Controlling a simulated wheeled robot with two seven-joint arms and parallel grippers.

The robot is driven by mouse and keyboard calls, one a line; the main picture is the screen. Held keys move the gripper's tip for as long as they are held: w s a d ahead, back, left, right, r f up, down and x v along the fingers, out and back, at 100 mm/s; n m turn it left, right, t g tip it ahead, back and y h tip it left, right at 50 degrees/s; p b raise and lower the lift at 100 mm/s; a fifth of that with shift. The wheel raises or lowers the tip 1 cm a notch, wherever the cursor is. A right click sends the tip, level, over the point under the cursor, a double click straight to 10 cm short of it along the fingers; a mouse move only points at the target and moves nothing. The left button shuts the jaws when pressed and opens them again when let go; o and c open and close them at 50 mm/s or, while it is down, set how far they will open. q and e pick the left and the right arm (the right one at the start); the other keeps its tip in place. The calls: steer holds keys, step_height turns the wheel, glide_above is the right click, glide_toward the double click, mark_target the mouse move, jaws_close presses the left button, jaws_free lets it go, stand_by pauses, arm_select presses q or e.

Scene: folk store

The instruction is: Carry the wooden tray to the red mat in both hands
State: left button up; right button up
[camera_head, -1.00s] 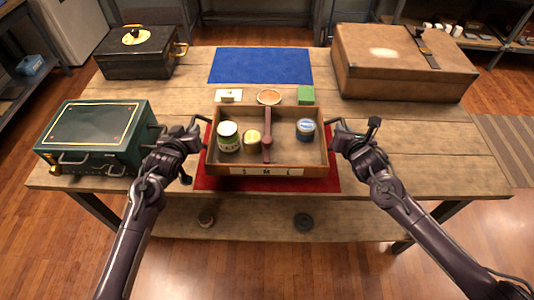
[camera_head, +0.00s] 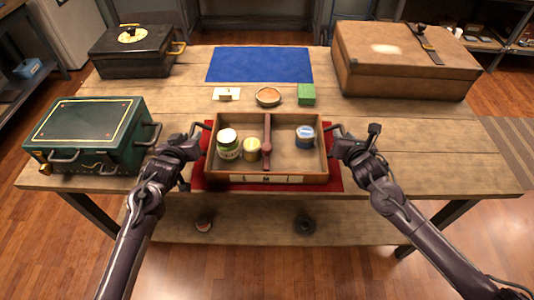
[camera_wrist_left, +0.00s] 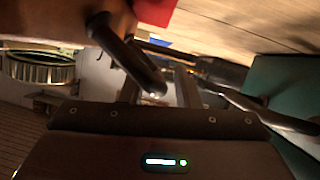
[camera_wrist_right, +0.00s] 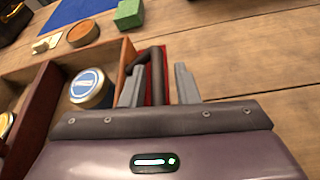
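The wooden tray (camera_head: 222,179) is over the red mat (camera_head: 336,182) and looks set down on it; mat shows at its sides and front. A divider splits the tray. The tray's underside is hidden.
A green case (camera_head: 90,130) stands close to my left arm. A black box (camera_head: 133,52) and a brown case (camera_head: 400,60) stand at the back. A blue mat (camera_head: 260,65), a white card, a round dish (camera_head: 268,96) and a green block (camera_head: 306,94) lie behind the tray.

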arm_select(q)
steer(key=shift+o, duration=0.3)
steer(key=shift+s, duration=0.1)
arm_select(e)
steer(key=shift+o, duration=0.3)
steer(key=shift+a, duration=0.1)
steer(key=shift+s+r, duration=0.1)
steer(key=shift+s, duration=0.05)
arm_select(q)
steer(key=v, duration=1.2)
arm_select(e)
steer(key=v, duration=1.1)
steer(key=shift+s+r, duration=0.15)
steer(key=shift+s, duration=0.25)
arm_select(q)
steer(key=shift+r, duration=0.1)
